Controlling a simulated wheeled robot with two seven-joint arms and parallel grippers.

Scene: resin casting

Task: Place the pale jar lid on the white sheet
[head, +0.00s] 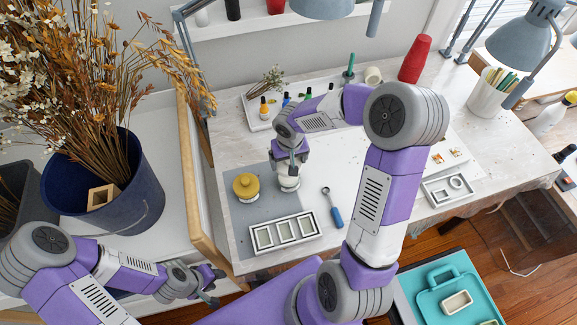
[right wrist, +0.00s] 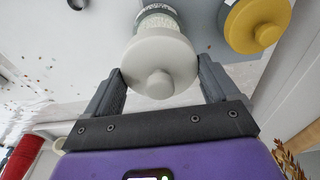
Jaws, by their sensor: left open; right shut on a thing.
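The pale jar lid (right wrist: 158,62), round with a knob, sits between the fingers of my right gripper (right wrist: 160,82) in the right wrist view. My right gripper (head: 291,162) is shut on it. The lid is over a jar with a printed label (right wrist: 158,20); I cannot tell whether it is lifted off. In the head view, the jar (head: 288,184) stands on the grey mat (head: 240,215), partly covered by my gripper. The white sheet (head: 325,172) lies to its right, partly hidden by my right arm. My left gripper (head: 213,284) is open and empty, left of the table.
A jar with a yellow lid (head: 246,186) stands left of the pale one. A tray with three pale frames (head: 285,233) lies in front. A blue-handled tool (head: 334,212) lies to the right. Small bottles (head: 265,108) stand behind. Another tray (head: 434,196) is at the right.

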